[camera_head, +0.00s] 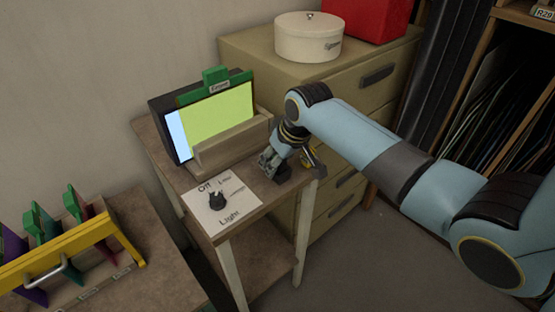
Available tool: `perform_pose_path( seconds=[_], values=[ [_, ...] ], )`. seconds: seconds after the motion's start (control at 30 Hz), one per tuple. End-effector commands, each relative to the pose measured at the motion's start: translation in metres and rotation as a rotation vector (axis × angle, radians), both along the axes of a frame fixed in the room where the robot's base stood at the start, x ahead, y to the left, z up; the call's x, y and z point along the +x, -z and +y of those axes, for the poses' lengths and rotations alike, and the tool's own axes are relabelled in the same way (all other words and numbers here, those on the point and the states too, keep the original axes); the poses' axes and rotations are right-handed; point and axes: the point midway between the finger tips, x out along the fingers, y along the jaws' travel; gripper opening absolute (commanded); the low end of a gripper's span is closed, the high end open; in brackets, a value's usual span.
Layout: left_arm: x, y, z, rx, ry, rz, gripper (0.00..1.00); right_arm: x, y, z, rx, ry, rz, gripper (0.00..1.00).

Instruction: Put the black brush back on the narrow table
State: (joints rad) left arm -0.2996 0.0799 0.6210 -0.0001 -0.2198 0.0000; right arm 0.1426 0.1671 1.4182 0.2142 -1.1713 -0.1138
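The narrow table (181,181) stands in the middle of the view, with a brown top and pale legs. My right gripper (268,165) reaches in from the right and is low over the right part of its top. Its fingers are small and partly turned away, so I cannot tell whether they are open or shut. A small dark thing (283,175) shows at the tabletop just under the gripper; I cannot tell whether it is the black brush or part of the gripper. No brush can be clearly made out. My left gripper is not in view.
A lit screen (218,119) in a wooden holder stands at the table's back. A light-switch plate with a black knob (216,200) lies at its front left. A drawer cabinet (250,58) with a round white box (308,42) stands behind. A yellow-handled rack (60,248) is at left.

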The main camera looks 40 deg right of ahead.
Motion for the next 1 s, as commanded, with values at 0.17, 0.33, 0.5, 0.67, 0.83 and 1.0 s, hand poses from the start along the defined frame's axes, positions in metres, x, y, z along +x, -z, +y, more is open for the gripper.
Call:
perform_pose_path(
  seconds=[0.17,0.33,0.5,0.67,0.83,1.0],
  values=[
    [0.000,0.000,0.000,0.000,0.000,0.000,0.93,0.000,0.000,0.000,0.000,0.000,0.000,0.65],
    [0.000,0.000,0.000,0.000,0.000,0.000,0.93,0.000,0.000,0.000,0.000,0.000,0.000,0.65],
    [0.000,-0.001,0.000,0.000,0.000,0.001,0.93,-0.001,-0.006,0.000,-0.001,-0.001,-0.002,0.65],
    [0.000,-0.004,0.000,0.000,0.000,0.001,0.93,-0.011,-0.031,-0.002,-0.002,-0.001,-0.004,0.65],
    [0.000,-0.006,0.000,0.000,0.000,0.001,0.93,-0.026,-0.067,-0.003,-0.002,-0.001,-0.004,0.65],
    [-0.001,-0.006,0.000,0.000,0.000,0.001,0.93,-0.038,-0.096,-0.004,-0.001,-0.001,-0.003,0.65]
  ],
)
